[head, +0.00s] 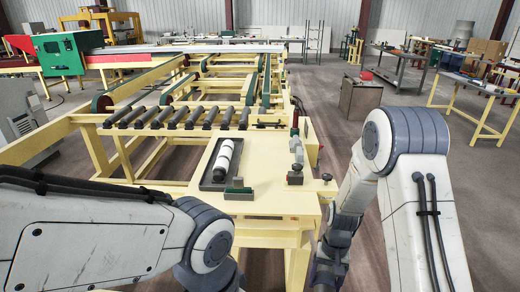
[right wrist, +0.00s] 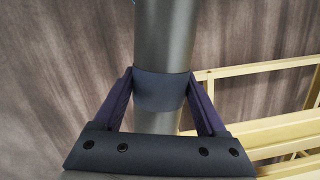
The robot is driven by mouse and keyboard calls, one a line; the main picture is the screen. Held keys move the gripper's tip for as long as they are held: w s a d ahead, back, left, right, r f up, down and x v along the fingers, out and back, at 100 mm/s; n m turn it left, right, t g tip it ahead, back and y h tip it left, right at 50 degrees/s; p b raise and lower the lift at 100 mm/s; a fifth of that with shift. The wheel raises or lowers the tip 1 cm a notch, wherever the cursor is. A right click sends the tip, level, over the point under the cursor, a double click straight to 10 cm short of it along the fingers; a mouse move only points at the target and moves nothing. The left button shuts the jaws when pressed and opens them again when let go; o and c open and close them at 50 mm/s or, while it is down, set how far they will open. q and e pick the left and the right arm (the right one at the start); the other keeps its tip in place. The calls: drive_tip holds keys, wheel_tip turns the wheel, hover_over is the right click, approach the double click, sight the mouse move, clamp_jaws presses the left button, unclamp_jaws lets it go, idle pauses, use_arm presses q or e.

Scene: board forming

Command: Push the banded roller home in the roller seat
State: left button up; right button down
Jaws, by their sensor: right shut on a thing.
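The right wrist view shows my right gripper (right wrist: 160,84) shut on a grey cylinder with a darker band, the banded roller (right wrist: 163,35). A purple finger presses on each side at the band. The roller runs up out of the top of that view. In the head view my right arm points down at the bottom, right of the bench, and the held roller does not show. A white roller with dark parts (head: 224,156) lies in a dark tray (head: 207,184) on the yellow bench. I cannot tell which part is the roller seat. My left gripper is out of view.
A row of dark conveyor rollers (head: 181,117) lies behind the bench (head: 270,205). Small clamps or knobs (head: 295,176) stand on the bench's right side. Yellow frame bars (right wrist: 275,72) show right of the held roller. Open floor (head: 350,135) lies right of the bench.

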drive_tip(key=n, duration=0.2)
drive_tip(key=f+n, duration=0.1)
drive_tip(key=shift+s+d+h+b, duration=0.25)
drive_tip(key=shift+d+h+b, duration=0.05)
drive_tip(key=shift+d+b, duration=0.1)
